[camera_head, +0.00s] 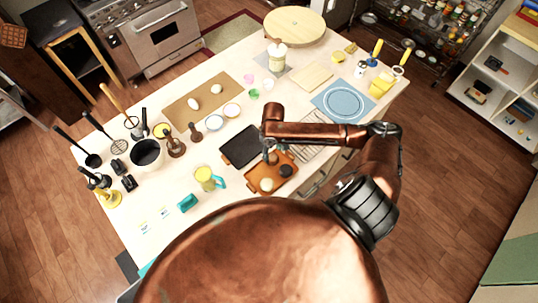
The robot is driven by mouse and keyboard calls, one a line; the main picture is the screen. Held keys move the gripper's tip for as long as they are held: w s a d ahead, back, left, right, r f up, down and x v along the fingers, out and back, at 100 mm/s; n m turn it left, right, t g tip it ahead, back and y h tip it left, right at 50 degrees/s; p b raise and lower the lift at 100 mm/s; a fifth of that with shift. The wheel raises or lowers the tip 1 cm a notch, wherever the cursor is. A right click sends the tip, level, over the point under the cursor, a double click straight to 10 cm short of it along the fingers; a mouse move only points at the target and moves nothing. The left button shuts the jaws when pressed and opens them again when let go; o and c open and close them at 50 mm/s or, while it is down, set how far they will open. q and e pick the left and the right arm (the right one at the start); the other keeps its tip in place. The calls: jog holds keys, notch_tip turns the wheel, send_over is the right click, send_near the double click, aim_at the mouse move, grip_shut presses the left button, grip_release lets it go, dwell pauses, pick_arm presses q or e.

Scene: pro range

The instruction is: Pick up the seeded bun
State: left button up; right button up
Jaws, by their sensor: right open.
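A pale, round bun-like item (267,184) lies on the orange-brown tray (254,187) near the table's front edge. A dark round item (285,170) lies to its right on the same tray. Both are too small to show seeds, so I cannot tell for sure which is the seeded bun. My right gripper (270,158) is open and points down over the far part of the tray, just beyond the pale item. The arm partly hides the tray's far edge. My left gripper is not in view.
A dark flat tray (240,146) sits to the left of the orange-brown tray, and a wire rack (312,143) to its right. A yellow-filled jug (205,177) and a teal block (188,203) stand left. A blue plate (343,99) lies further right.

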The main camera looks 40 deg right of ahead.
aim_at(272, 157)
notch_tip(272, 157, down, 3)
jog(key=shift+d+r+p, duration=0.1)
jog(key=shift+p, duration=0.35)
jog(key=shift+w+f, duration=0.2)
jog(key=shift+f, duration=0.45)
jog(key=shift+w+f, duration=0.15)
jog(key=shift+f, duration=0.45)
jog(key=shift+s+f, duration=0.2)
jog(key=shift+f, duration=0.15)
jog(key=c, duration=0.9)
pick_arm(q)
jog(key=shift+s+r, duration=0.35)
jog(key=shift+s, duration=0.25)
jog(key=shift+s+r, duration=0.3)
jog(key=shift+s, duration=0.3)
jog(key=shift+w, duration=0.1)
